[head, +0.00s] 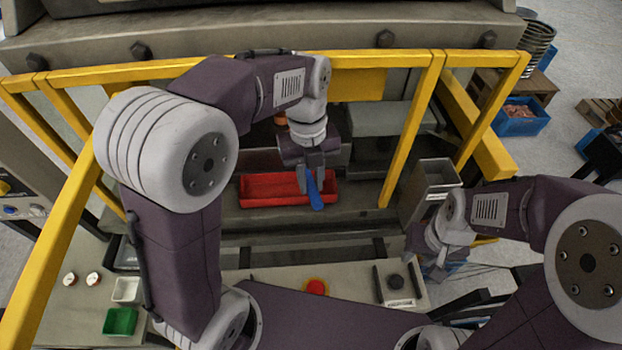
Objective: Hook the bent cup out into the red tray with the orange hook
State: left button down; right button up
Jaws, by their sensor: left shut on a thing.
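The long red tray (262,202) lies on the grey ledge behind the yellow frame. My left gripper (314,186) reaches down over its right half, shut on a blue handle-like piece (316,200) that points towards the front. I cannot tell whether this piece belongs to the hook. A small orange patch (280,118) shows behind my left wrist; I cannot tell what it is. I cannot make out the bent cup; my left arm covers much of the opening. My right gripper (438,266) hangs at the lower right, away from the tray; its jaws are unclear.
Yellow bars (412,128) frame the opening on both sides. An open grey metal bin (438,172) stands at the right. A panel at the front has a red button (316,287), a green tray (120,321) and a white tray (127,290). Blue crates (520,122) stand far right.

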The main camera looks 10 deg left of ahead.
pick_arm(q)
jog(key=shift+f, duration=0.2)
jog(key=shift+w+d+f+b, duration=0.1)
jog(key=shift+f+b, duration=0.35)
jog(key=shift+b, duration=0.05)
jog(key=shift+f+b, duration=0.45)
jog(key=shift+f, duration=0.15)
jog(key=shift+f+b, duration=0.45)
jog(key=shift+f, duration=0.2)
jog(key=s+d+b, duration=0.2)
jog(key=s, duration=0.7)
jog(key=shift+d, duration=0.2)
dwell(0.7)
